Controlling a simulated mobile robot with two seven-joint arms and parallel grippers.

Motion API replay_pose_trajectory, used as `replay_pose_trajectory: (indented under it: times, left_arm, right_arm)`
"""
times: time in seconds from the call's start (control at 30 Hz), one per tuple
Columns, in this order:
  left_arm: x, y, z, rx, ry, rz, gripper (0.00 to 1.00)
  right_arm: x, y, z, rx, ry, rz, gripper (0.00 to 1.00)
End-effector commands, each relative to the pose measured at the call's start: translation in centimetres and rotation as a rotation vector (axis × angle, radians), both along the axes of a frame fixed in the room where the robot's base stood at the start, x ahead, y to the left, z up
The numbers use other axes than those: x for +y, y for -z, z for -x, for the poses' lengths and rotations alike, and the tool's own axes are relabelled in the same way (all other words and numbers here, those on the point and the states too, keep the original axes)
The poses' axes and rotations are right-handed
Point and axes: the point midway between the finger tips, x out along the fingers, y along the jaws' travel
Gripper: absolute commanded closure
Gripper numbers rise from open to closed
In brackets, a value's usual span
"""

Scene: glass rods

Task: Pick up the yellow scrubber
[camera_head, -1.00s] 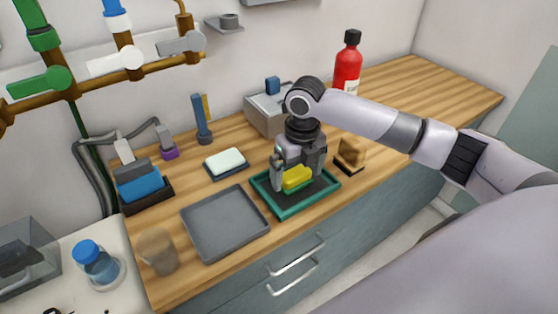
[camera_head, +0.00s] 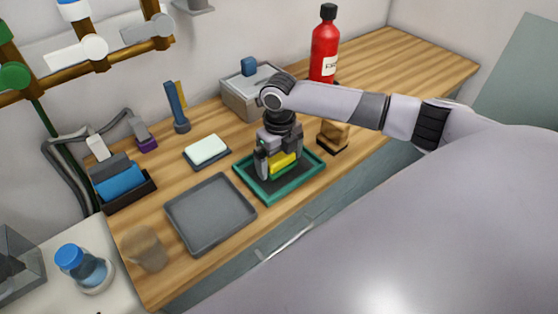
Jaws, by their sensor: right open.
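The yellow scrubber (camera_head: 284,161), with a green lower layer, lies in the green-rimmed tray (camera_head: 304,183) on the wooden counter. My right gripper (camera_head: 279,164) comes down from above over the scrubber, with a finger at its left side. The gripper is open, and its body hides the scrubber's upper and back part. I cannot tell whether the fingers touch it. My left gripper is not in view.
An empty grey tray (camera_head: 211,213) lies to the left. A white soap bar (camera_head: 206,149) is behind, a wooden-backed brush (camera_head: 333,136) to the right. A red bottle (camera_head: 325,44) and a grey box (camera_head: 240,95) stand further back. The right part of the counter is clear.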

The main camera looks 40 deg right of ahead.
Motion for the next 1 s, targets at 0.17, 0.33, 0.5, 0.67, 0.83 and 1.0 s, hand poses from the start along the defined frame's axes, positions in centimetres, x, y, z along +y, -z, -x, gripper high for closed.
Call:
replay_pose_trajectory:
  times: [0.17,0.33,0.5,0.67,0.83,1.0]
  left_arm:
    - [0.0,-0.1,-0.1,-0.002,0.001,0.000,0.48]
    - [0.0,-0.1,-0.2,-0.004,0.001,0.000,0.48]
    - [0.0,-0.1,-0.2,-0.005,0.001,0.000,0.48]
    - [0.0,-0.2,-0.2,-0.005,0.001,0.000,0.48]
    - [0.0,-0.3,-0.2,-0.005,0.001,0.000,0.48]
    - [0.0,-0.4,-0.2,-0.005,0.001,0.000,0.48]
  right_arm:
    - [0.0,0.0,0.0,0.000,0.000,0.000,0.23]
    - [0.0,0.0,0.0,0.000,0.001,0.000,0.39]
    - [0.0,-0.1,0.0,0.000,0.001,0.000,0.39]
    - [0.0,-0.8,-0.1,-0.002,0.002,0.000,0.39]
    - [0.0,-3.1,-0.1,-0.004,0.001,-0.001,0.39]
    - [0.0,-7.4,-0.2,-0.007,0.001,-0.002,0.39]
